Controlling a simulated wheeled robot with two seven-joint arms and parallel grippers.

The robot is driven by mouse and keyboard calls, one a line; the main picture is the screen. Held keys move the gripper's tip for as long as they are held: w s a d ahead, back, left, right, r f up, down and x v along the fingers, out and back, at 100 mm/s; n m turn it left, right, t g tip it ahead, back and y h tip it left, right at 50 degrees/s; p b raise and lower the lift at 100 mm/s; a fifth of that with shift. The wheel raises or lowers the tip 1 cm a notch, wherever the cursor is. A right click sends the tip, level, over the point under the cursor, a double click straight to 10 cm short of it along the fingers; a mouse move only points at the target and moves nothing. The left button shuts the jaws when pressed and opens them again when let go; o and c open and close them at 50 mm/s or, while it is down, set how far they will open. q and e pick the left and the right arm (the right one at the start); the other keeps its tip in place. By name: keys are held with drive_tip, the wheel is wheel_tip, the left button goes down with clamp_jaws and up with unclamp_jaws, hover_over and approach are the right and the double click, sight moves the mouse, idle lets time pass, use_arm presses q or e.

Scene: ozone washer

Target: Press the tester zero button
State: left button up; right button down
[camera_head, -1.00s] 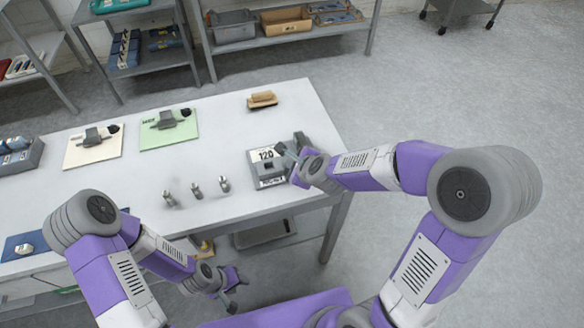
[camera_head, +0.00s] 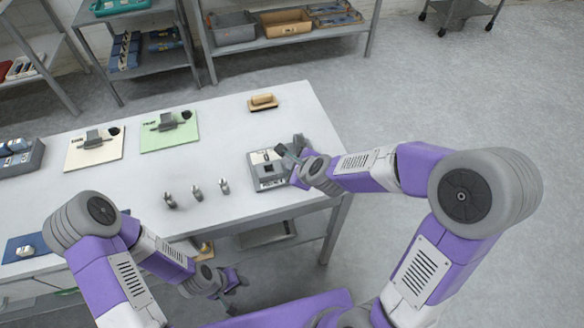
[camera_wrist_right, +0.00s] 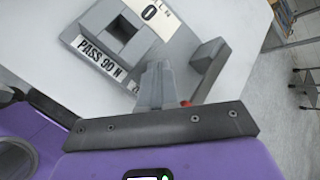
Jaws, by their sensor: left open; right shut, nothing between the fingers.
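The tester (camera_head: 268,181) is a grey block near the table's right end. The wrist view shows its top with a square recess (camera_wrist_right: 123,42), a "PASS 90 N" label (camera_wrist_right: 97,60) and a white display card (camera_wrist_right: 153,12) reading 0. A grey upright part (camera_wrist_right: 207,56) stands beside it. A small red spot (camera_wrist_right: 186,103), perhaps the button, shows just right of my right fingers and is mostly hidden. My right gripper (camera_head: 281,150) is shut and empty, over the tester's right side; contact cannot be told. My left gripper (camera_head: 238,284) is open and empty, low in front of the table.
Several small metal pieces (camera_head: 196,192) stand left of the tester. A green board (camera_head: 169,135) and a cream board (camera_head: 94,149) carry grey clamps. A brown block (camera_head: 262,102) lies at the back. The white table (camera_head: 225,120) is clear between them. Shelves stand behind.

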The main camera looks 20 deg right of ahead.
drive_tip(key=shift+r, duration=0.35)
wheel_tip(320, 180, up, 5)
drive_tip(key=p, duration=0.5)
drive_tip(key=shift+r, duration=0.1)
idle(0.7)
